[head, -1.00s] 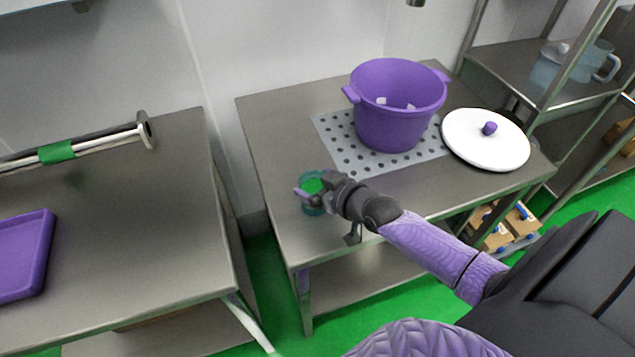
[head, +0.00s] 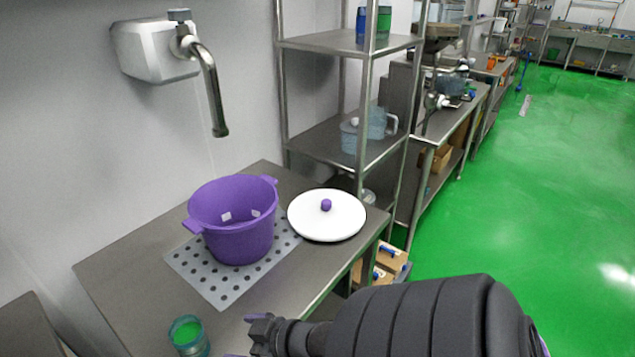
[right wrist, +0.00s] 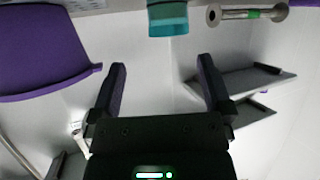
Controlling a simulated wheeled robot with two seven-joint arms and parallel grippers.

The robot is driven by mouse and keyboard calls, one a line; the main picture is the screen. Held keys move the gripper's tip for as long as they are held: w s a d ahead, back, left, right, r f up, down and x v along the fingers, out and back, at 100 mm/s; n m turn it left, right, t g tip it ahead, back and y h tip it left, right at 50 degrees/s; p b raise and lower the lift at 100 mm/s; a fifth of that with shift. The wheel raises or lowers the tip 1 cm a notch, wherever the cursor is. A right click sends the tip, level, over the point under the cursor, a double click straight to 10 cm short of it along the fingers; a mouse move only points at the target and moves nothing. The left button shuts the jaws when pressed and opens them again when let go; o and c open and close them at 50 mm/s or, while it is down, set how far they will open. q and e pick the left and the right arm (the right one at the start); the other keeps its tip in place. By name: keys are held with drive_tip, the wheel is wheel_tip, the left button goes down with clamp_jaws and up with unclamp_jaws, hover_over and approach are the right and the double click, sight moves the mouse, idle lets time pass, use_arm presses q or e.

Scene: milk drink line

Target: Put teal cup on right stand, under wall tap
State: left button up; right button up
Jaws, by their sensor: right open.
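The teal cup (head: 188,338), with green inside, stands on the steel table (head: 125,268) near its front left part. It also shows in the right wrist view (right wrist: 168,25), at the top, beyond the fingertips. My right gripper (head: 246,337) is open and empty, to the right of the cup and apart from it. In the right wrist view its fingers (right wrist: 160,70) are spread with nothing between them. The wall tap (head: 212,90) hangs above the table. A perforated grey plate (head: 205,284) lies on the table. My left gripper is out of view.
A purple pot (head: 238,245) stands on the perforated plate, below and right of the tap. A white lid (head: 325,222) with a purple knob lies right of the pot. A steel shelf rack (head: 335,145) stands behind the lid. Green floor lies open at right.

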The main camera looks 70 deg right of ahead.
drive_tip(key=s+f+m+g+h, duration=0.15)
drive_tip(key=s+f+g, duration=0.5)
drive_tip(key=f, duration=0.85)
drive_tip(key=s+a+f+n+g+b, duration=0.1)
drive_tip(key=s+a+f, duration=0.3)
drive_tip(key=s+f, duration=0.4)
drive_tip(key=s+a+f+n+g+b, duration=0.1)
drive_tip(key=s+a+f+g+b, duration=0.2)
drive_tip(key=s+f, duration=0.5)
drive_tip(key=s+a+g, duration=0.1)
drive_tip(key=s+a, duration=0.1)
drive_tip(key=s, duration=0.1)
drive_tip(key=shift+s+a+f+g+b, duration=0.15)
drive_tip(key=shift+s+a+g+b, duration=0.05)
drive_tip(key=shift+s+g+b, duration=0.15)
drive_tip(key=shift+n, duration=0.25)
